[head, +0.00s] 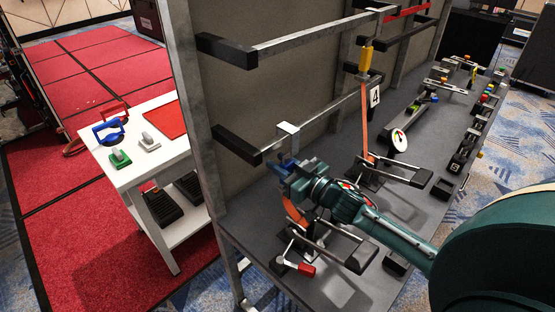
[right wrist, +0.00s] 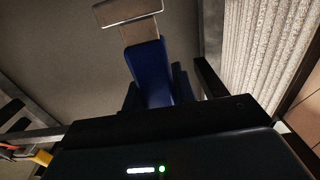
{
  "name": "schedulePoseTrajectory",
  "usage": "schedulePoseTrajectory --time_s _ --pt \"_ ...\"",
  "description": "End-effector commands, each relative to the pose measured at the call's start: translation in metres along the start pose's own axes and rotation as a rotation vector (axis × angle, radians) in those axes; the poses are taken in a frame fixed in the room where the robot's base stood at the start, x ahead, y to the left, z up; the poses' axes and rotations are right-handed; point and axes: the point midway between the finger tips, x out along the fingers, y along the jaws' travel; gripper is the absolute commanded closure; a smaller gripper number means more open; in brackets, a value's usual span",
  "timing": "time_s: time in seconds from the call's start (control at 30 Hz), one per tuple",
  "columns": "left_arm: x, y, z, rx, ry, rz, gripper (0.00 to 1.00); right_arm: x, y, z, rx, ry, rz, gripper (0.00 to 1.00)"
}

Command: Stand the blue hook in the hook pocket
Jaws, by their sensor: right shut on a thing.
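The blue hook has a blue body (head: 287,164) and a flat, bent metal end (head: 288,133). My right gripper (head: 297,172) is shut on the blue body at the left end of the bench. The metal end is up, beside the lower metal rail; I cannot tell whether it touches the rail. In the right wrist view the blue body (right wrist: 150,72) stands up from between the dark jaws, with the metal end (right wrist: 128,11) above it. An orange strap (head: 295,212) shows just below the gripper. I cannot pick out the hook pocket. My left gripper is not in view.
A yellow hook (head: 365,58) with an orange strap hangs at the upper rail (head: 310,38), near a number 4 tag (head: 375,97). Ratchets and a red-handled clamp (head: 306,269) lie on the grey bench (head: 425,205). A white table (head: 150,172) with coloured handles stands left.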

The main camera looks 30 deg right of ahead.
Motion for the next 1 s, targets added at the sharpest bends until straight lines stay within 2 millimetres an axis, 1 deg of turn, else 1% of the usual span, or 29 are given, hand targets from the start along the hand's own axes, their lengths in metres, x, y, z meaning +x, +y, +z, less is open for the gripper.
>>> schedulePoseTrajectory --time_s 0.53,1.0 --pt "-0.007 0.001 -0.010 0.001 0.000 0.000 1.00 -0.028 0.000 -0.002 0.000 0.001 0.000 0.93" --pt "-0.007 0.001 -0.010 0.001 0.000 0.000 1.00 -0.050 0.000 -0.001 0.000 0.002 -0.001 0.93"
